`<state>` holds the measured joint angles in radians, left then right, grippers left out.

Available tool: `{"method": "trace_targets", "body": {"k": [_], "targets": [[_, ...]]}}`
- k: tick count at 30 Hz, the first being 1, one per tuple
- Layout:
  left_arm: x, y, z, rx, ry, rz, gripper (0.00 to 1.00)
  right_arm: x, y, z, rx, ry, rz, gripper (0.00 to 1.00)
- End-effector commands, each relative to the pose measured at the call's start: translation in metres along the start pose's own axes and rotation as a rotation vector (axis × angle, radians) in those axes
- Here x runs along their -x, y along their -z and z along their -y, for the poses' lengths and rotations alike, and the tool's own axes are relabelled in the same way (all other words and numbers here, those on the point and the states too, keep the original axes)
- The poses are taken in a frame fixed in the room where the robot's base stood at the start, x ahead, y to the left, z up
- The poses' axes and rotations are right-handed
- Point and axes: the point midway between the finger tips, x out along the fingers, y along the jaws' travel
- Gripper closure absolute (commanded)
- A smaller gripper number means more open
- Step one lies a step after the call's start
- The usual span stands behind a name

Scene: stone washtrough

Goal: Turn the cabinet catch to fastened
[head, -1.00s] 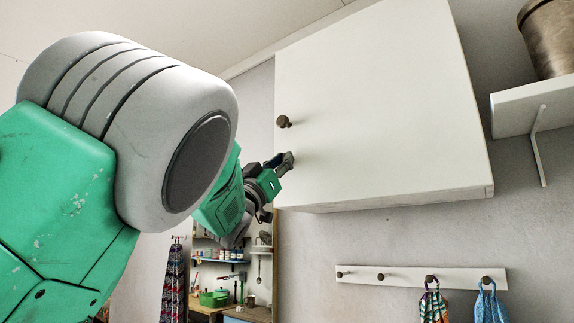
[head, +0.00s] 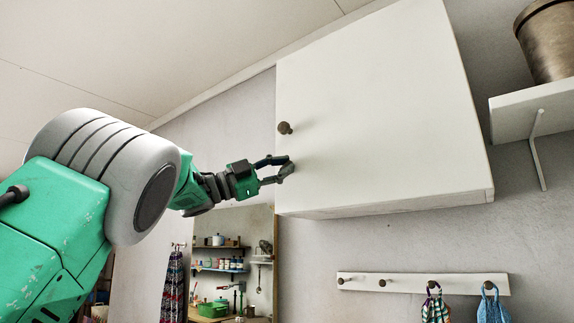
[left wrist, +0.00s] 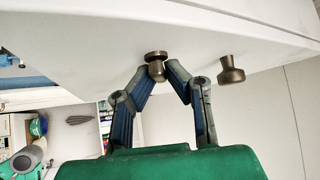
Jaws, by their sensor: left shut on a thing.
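The white cabinet (head: 380,110) hangs high on the wall, its door closed. A dark bronze round knob (head: 285,128) sits near the door's left edge, and it also shows in the left wrist view (left wrist: 230,70), right of the fingers and apart from them. Below the knob, my left gripper (head: 288,168) reaches the door's lower left edge. In the left wrist view, my left gripper's fingertips (left wrist: 160,72) are shut on the bronze catch (left wrist: 156,56). The fingers largely hide the catch in the head view, and I cannot tell its exact turn. My right gripper is not in view.
A shelf (head: 530,110) with a metal pot (head: 550,40) is right of the cabinet. A peg rail (head: 410,284) with hanging cloths is below. A mirror or opening (head: 232,262) showing shelves is at lower left.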

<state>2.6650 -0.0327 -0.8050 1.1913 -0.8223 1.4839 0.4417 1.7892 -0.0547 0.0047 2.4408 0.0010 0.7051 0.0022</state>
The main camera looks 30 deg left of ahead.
Motion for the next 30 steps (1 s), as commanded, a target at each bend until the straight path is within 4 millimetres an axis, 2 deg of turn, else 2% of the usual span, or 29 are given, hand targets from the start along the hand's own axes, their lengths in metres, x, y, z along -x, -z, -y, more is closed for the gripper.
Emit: {"method": "trace_targets", "body": {"k": [15,30], "targets": [[-0.003,0.001,0.001,-0.303,-0.304,-0.001,1.0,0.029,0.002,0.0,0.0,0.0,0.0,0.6],[-0.002,0.001,0.0,-0.409,-0.409,-0.002,1.0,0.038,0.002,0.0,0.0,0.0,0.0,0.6]]}}
